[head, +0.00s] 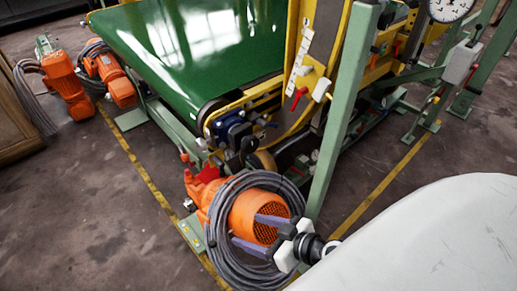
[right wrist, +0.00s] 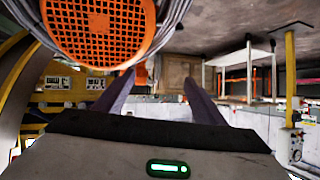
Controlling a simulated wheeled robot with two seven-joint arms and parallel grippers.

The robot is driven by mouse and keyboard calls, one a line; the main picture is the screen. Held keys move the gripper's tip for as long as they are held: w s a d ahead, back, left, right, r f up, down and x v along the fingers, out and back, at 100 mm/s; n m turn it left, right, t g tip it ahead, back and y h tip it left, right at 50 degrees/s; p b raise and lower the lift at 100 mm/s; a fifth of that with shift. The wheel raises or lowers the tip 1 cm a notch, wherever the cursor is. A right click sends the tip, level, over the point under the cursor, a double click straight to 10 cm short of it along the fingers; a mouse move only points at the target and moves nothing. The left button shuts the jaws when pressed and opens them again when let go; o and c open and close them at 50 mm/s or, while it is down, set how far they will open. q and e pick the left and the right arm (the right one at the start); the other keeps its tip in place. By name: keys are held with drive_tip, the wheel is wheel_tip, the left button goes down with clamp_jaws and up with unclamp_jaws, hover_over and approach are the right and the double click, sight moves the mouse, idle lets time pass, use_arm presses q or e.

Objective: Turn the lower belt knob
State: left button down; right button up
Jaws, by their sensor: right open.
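The green conveyor belt (head: 190,45) runs across the upper part of the head view. A red lever (head: 299,98) and a white handle (head: 321,90) sit on its yellow side frame. A dark round knob-like part (head: 249,147) sits lower, beside a blue block (head: 234,130). I cannot tell which is the lower belt knob. My right gripper (head: 246,230) is open, its two purple fingers apart in front of the orange motor (head: 250,214), below the belt controls. In the right wrist view nothing lies between the fingers (right wrist: 166,75). My left gripper is not in view.
A coiled grey cable (head: 222,258) hangs around the orange motor. A green post (head: 341,115) rises right of the belt controls. The motor's orange grille (right wrist: 98,25) is close in the right wrist view. More orange motors (head: 66,88) stand far left.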

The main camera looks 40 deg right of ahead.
drive_tip(key=w+d+r+t, duration=0.3)
drive_tip(key=w+d+r, duration=0.1)
drive_tip(key=d, duration=0.2)
drive_tip(key=m+t+h+b, duration=0.1)
drive_tip(key=m+t+h, duration=0.1)
drive_tip(key=t+h, duration=0.1)
approach(253, 146)
drive_tip(key=w+p, duration=0.1)
drive_tip(key=w, duration=0.6)
drive_tip(key=shift+a+p, duration=0.25)
drive_tip(key=shift+p, duration=0.1)
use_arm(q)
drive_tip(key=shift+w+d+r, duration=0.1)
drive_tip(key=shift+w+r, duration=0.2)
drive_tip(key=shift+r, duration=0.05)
use_arm(e)
drive_tip(key=shift+w+a+f, duration=0.1)
drive_tip(key=shift+w, duration=0.6)
drive_tip(key=shift+c, duration=0.5)
drive_tip(key=c, duration=1)
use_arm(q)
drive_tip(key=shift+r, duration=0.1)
use_arm(e)
drive_tip(key=shift+o, duration=0.2)
